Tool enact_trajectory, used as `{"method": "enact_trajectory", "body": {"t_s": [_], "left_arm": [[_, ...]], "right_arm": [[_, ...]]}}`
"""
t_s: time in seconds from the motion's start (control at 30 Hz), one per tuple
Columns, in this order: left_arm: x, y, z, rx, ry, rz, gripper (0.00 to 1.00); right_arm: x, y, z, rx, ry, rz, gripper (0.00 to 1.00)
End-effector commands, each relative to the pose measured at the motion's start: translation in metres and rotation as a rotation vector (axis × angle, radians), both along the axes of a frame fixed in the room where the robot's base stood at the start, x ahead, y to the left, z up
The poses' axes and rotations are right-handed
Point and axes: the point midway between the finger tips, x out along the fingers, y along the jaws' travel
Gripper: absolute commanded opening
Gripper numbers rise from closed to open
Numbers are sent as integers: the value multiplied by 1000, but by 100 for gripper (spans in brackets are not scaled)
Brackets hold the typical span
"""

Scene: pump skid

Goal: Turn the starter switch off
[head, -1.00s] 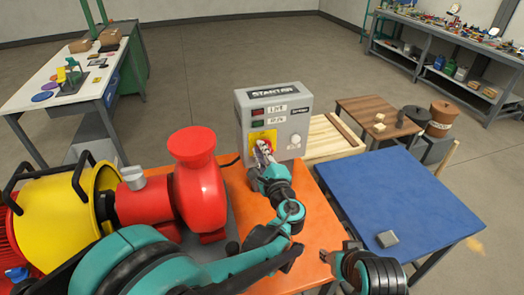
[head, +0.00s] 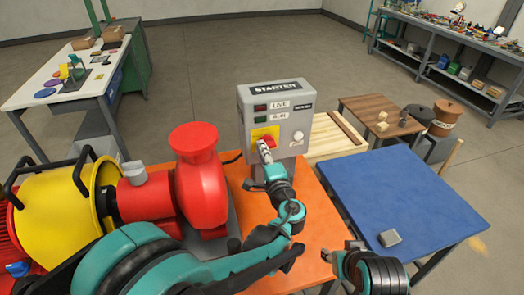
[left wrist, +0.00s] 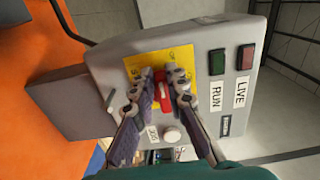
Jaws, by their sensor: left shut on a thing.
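The grey starter box (head: 302,112) stands at the back of the orange skid table. It bears a yellow plate (head: 256,134) with a red rotary switch handle. In the left wrist view the red handle (left wrist: 163,87) sits between the two fingers of my left gripper (left wrist: 164,80), which is shut on it. In the head view my left gripper (head: 265,150) reaches up to the switch and partly covers it. The switch's exact angle is hard to read. My right gripper (head: 350,250) is at the bottom of the head view, and its fingers are too unclear to judge.
The red pump (head: 202,190) and yellow guard (head: 50,210) stand left of the box. A blue table (head: 420,195) with a small grey block (head: 389,238) is at the right. Green (left wrist: 217,62) and dark red (left wrist: 245,57) lamps sit beside the switch.

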Motion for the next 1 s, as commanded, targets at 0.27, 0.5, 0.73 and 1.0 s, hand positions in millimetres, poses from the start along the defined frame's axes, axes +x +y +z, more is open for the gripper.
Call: {"method": "enact_trajectory", "body": {"t_s": [0.27, 0.5, 0.73, 1.0], "left_arm": [[0, 0, 0, -2, -1, 0, 0], [0, 0, 0, -1, 0, 0, 34], [-1, -1, 0, -1, 0, 0, 34], [-40, -15, 0, -1, 0, -5, 34]], "right_arm": [[0, 0, 0, 0, 0, 0, 40], [0, 0, 0, 0, 0, 0, 40], [0, 0, 0, 0, 0, 0, 40], [0, 0, 0, 0, 0, 0, 40]]}}
